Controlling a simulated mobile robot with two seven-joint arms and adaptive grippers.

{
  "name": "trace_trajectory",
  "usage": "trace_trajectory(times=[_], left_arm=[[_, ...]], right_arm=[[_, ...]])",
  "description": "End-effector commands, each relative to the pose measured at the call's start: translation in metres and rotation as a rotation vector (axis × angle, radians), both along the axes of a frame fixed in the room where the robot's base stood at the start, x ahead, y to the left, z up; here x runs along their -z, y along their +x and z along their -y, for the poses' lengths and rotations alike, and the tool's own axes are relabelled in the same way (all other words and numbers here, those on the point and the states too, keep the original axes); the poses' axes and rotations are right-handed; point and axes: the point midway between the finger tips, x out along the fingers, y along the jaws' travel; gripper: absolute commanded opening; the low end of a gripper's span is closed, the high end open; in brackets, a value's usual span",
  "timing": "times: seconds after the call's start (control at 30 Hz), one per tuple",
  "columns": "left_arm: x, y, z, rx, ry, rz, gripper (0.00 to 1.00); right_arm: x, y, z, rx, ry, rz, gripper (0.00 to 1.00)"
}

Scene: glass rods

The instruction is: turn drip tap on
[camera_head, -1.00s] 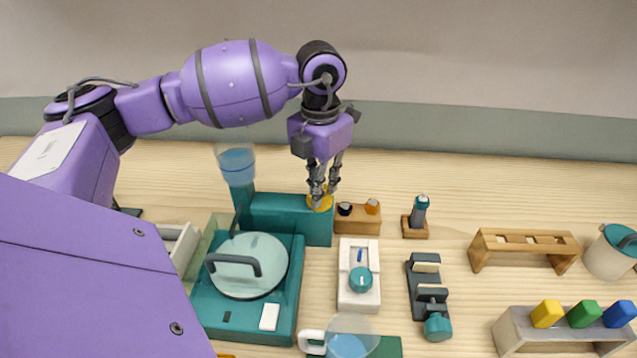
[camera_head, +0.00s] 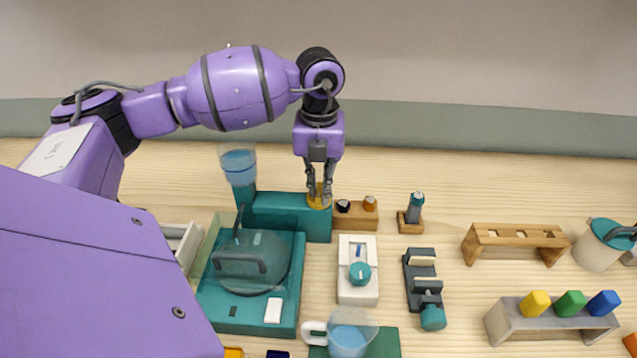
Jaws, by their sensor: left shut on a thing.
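The drip tap is a yellow knob (camera_head: 319,204) on top of the teal block (camera_head: 280,212), near its right end. My left gripper (camera_head: 320,192) points straight down and is shut on this knob, its fingers hiding part of it. A clear cup of blue water (camera_head: 239,166) stands above the left end of the teal block. In front is a teal unit (camera_head: 212,313) with a dark round plate (camera_head: 252,264) under a clear cover with a handle. I cannot make out any drip of water. My right gripper is not in view.
A wooden block with two small knobs (camera_head: 356,215) sits close right of the tap. A white dial box (camera_head: 358,295), a dark clamp stand (camera_head: 420,275) and a glass jug (camera_head: 348,336) stand in front. Bare table lies behind.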

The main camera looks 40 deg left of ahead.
Motion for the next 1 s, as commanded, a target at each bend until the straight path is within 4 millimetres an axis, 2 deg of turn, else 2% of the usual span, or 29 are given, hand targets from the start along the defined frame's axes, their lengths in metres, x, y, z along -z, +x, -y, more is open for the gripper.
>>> trace_trajectory(times=[0.4,0.43,0.57,0.87,1.0], left_arm=[[0.0,0.001,0.0,-0.009,0.0,0.001,0.0],[0.0,0.0,0.0,-0.009,0.0,0.001,0.13],[0.0,0.0,0.0,-0.008,0.001,0.001,0.3],[-0.001,0.0,0.0,-0.006,0.001,0.001,0.3],[-0.012,0.001,0.0,-0.006,0.001,0.004,0.3]], right_arm=[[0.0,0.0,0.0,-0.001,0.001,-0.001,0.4],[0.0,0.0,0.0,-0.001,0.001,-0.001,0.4],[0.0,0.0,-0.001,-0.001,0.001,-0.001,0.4],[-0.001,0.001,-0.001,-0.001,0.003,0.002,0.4],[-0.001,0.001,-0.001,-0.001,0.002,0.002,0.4]])
